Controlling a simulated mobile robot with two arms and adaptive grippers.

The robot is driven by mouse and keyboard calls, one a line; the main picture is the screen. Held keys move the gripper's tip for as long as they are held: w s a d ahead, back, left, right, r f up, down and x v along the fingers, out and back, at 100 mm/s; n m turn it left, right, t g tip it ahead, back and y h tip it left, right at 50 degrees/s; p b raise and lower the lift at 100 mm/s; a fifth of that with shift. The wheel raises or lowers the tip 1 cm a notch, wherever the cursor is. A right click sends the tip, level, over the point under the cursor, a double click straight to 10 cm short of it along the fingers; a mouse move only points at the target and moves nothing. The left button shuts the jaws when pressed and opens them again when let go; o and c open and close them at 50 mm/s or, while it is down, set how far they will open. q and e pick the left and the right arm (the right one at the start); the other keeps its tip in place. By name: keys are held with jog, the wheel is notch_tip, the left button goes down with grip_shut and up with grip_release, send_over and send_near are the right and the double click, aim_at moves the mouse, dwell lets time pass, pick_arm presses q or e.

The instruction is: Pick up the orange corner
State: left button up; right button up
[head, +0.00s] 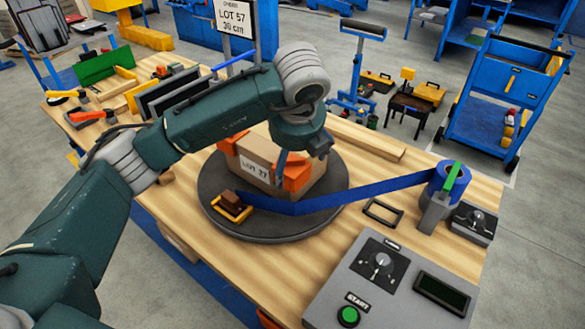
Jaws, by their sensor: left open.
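A cardboard box labelled LOT 27 (255,172) sits on the round dark turntable (215,185). An orange corner (297,174) is on the box's right front edge, and another orange piece (229,146) is at its left end. My left gripper (318,149) is open above the right part of the box, close to the right orange corner. My wrist hides part of the box's far side, and I cannot tell whether the fingers touch anything. My right gripper is out of view.
A blue strap (350,195) runs from the turntable to a tape roll (447,184) at right. A control box (385,285) stands at the front right. A yellow clip with a brown block (232,206) sits on the turntable's front. Black panels (170,92) and tools crowd the back left.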

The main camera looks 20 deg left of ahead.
pick_arm(q)
jog(key=shift+x, duration=0.95)
jog(key=shift+w+a+f, duration=0.1)
jog(key=shift+a, duration=0.05)
jog(key=c, duration=1.2)
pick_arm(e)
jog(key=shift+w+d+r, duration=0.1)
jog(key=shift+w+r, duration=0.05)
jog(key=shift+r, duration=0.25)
pick_arm(q)
jog(key=shift+c, duration=0.8)
